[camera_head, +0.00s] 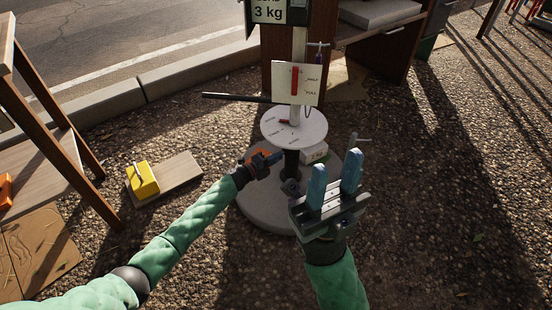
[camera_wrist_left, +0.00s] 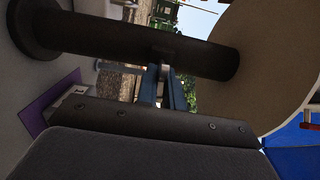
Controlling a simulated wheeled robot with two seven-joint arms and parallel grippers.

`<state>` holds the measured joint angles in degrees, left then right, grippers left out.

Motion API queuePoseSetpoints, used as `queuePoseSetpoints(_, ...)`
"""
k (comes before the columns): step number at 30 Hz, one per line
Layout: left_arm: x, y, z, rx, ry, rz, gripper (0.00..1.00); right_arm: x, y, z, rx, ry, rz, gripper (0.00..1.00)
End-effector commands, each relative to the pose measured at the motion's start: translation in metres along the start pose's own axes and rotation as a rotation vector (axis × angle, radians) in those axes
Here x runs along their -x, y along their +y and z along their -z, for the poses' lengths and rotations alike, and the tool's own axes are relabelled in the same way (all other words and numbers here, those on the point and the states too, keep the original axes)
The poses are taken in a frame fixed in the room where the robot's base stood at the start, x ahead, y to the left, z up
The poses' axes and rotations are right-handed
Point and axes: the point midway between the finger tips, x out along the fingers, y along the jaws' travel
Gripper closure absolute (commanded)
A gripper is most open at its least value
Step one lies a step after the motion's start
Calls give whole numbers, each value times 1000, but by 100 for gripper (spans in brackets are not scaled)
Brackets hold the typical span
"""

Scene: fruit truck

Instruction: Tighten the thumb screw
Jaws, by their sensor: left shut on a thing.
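A scale-like stand has a white round dial (camera_head: 309,128) on a short black column (camera_head: 292,163). In the left wrist view the column (camera_wrist_left: 120,42) lies across the picture, with the disc's underside (camera_wrist_left: 270,60) at right. My left gripper (camera_head: 275,158) is beside the column, under the dial. Its blue fingers (camera_wrist_left: 164,88) are close together around a small grey piece (camera_wrist_left: 164,71) at the column's side, which looks like the thumb screw. The fingers hide most of it, so I cannot tell how tight it is. My right gripper (camera_head: 335,170) is open and empty, in front of the stand.
A thin black bar (camera_head: 235,97) sticks out left. A yellow block (camera_head: 143,181) lies on a board at left. A wooden table (camera_head: 45,150) stands far left. Gravel at right is clear.

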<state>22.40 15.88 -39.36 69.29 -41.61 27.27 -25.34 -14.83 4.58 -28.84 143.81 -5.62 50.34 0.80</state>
Motion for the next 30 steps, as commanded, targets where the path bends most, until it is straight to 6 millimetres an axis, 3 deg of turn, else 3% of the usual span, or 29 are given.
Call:
queuePoseSetpoints(6,1,2,0,2,0,-3,100,0,0,0,0,0,-1,64)
queuePoseSetpoints(7,1,2,0,2,0,-2,85,0,0,0,0,1,-1,64)
queuePoseSetpoints(9,1,2,0,2,0,-2,72,0,0,0,0,1,-1,64)
queuePoseSetpoints(22,6,0,0,2,0,-1,71,-2,0,1,-1,1,-3,64)
queuePoseSetpoints(30,39,0,0,2,-1,-2,71,-13,2,3,-7,15,-16,64)
